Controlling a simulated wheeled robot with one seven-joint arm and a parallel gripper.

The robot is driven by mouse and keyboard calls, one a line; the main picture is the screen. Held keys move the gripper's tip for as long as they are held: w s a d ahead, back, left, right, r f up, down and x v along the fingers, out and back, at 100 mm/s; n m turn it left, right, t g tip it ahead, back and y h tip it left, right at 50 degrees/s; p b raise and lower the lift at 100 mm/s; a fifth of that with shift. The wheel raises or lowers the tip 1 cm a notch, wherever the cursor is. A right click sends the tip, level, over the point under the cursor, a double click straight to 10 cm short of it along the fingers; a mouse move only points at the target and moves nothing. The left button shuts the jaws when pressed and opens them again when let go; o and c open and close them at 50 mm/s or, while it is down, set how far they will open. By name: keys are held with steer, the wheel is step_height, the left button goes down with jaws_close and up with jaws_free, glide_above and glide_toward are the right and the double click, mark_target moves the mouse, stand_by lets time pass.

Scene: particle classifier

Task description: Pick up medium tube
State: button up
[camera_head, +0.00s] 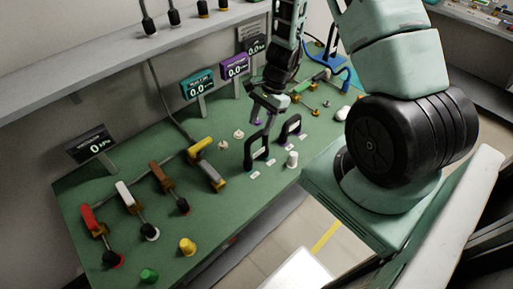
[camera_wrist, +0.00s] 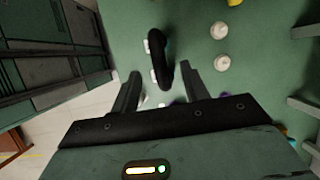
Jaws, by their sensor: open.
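I cannot tell for sure which thing is the medium tube. Two upright black loop-shaped pieces stand on the green table, the nearer one (camera_head: 249,153) left of the other (camera_head: 282,130). My gripper (camera_head: 268,105) hangs over the table close above them. In the wrist view my gripper (camera_wrist: 161,72) is open, with a finger on either side of a black loop (camera_wrist: 165,50). The loop shows between the fingers without visible contact; the depth between them is unclear. My gripper's dark body hides what lies below the loop in that view.
A white knob (camera_head: 292,159) stands right of the loops. Red, white, brown and yellow handles (camera_head: 207,166) line the left side. Yellow (camera_head: 187,246) and green (camera_head: 149,275) knobs stand at the front edge. Display panels (camera_head: 197,84) stand behind. Two pale knobs (camera_wrist: 220,61) show in the wrist view.

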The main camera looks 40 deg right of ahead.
mark_target(257, 133)
steer(key=shift+p+x, duration=0.9)
steer(key=shift+x, duration=1.85)
jaws_close()
